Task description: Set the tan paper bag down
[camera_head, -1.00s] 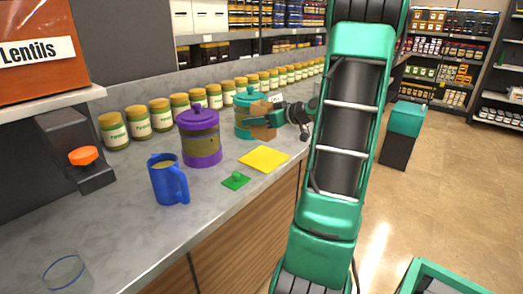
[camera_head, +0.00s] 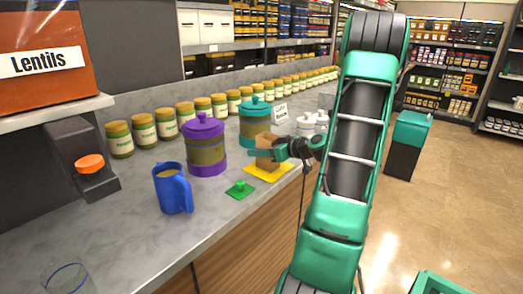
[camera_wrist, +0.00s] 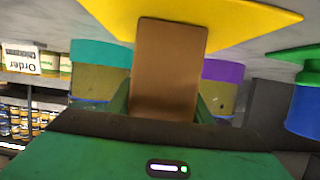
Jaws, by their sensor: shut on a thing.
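The tan paper bag (camera_head: 264,160) is upright between the fingers of my gripper (camera_head: 272,153), over the yellow mat (camera_head: 279,173) on the counter. Its lower end appears at or just above the mat; I cannot tell whether it touches. In the wrist view, the bag (camera_wrist: 168,70) fills the middle between the green fingers, with its far end against the yellow mat (camera_wrist: 240,17). My gripper is shut on the bag and hides part of its upper side.
A teal-lidded canister (camera_head: 255,122) stands behind the bag, and a purple canister (camera_head: 205,147) to its left. A green knobbed piece (camera_head: 240,189) and a blue mug (camera_head: 173,188) are nearer. White jars (camera_head: 307,124) and a small sign (camera_head: 280,113) stand right of the teal canister.

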